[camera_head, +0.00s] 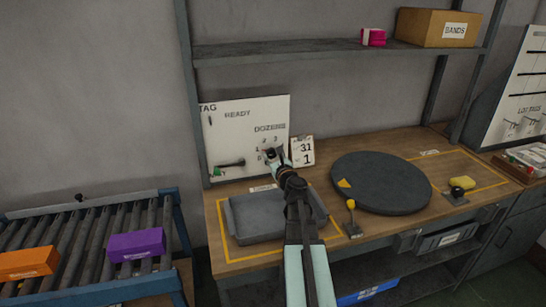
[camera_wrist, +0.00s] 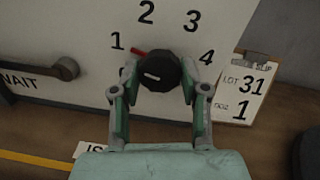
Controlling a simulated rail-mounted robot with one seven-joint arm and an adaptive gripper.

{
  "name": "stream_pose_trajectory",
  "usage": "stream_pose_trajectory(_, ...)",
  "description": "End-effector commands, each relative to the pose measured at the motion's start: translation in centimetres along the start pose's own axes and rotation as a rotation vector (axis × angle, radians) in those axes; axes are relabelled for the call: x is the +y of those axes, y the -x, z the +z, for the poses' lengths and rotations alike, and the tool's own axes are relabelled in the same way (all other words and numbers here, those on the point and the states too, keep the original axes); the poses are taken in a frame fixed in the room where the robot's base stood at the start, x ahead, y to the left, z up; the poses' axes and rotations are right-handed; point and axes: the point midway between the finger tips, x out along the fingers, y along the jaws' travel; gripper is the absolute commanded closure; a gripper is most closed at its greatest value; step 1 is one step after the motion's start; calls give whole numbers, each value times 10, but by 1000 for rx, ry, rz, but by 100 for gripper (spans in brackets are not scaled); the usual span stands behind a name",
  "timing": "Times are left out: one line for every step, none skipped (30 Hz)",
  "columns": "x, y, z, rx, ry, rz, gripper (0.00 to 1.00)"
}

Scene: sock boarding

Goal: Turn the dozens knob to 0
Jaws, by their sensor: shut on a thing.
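The black dozens knob (camera_wrist: 160,70) is on a white panel (camera_head: 245,125), ringed by the numbers 1, 2, 3 and 4 in the wrist view. A red pointer (camera_wrist: 138,53) sticks out of its upper left side toward the 1. A short white mark lies on its face. The left finger covers the dial spot below the 1, so a 0 is not readable there. My gripper (camera_wrist: 160,76) is shut on the knob, one finger at each side. In the head view, my gripper (camera_head: 280,160) reaches the panel's lower right and partly hides the dial.
A lot slip (camera_wrist: 243,92) reading 31 and 1 hangs close right of the dial. A lever (camera_wrist: 62,70) sits to the left by WAIT. Below are a grey tray (camera_head: 240,220) and a dark round turntable (camera_head: 385,185) on the wooden bench.

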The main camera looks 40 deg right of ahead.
Motion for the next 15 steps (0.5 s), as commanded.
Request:
stream_pose_trajectory(0, 0, 0, 0, 4, 0, 90)
stream_pose_trajectory(0, 0, 0, 0, 7, 0, 90)
stream_pose_trajectory(0, 0, 0, 0, 13, 1, 90)
stream_pose_trajectory(0, -1, 0, 0, 19, 1, 90)
stream_pose_trajectory(0, -1, -1, 0, 27, 1, 90)
stream_pose_trajectory(0, -1, -1, 1, 40, 1, 90)
stream_pose_trajectory(0, -1, -1, 2, 51, 1, 90)
stream_pose_trajectory(0, -1, -1, 2, 64, 1, 90)
stream_pose_trajectory(0, -1, -1, 3, 82, 1, 90)
stream_pose_trajectory(0, -1, -1, 4, 99, 1, 90)
stream_pose_trajectory(0, -1, -1, 4, 117, 2, 90)
stream_pose_trajectory(0, -1, -1, 6, 143, 2, 90)
stream_pose_trajectory(0, -1, -2, 7, 165, 2, 90)
stream_pose_trajectory(0, -1, -2, 8, 186, 2, 90)
stream_pose_trajectory(0, -1, -2, 10, 219, 3, 90)
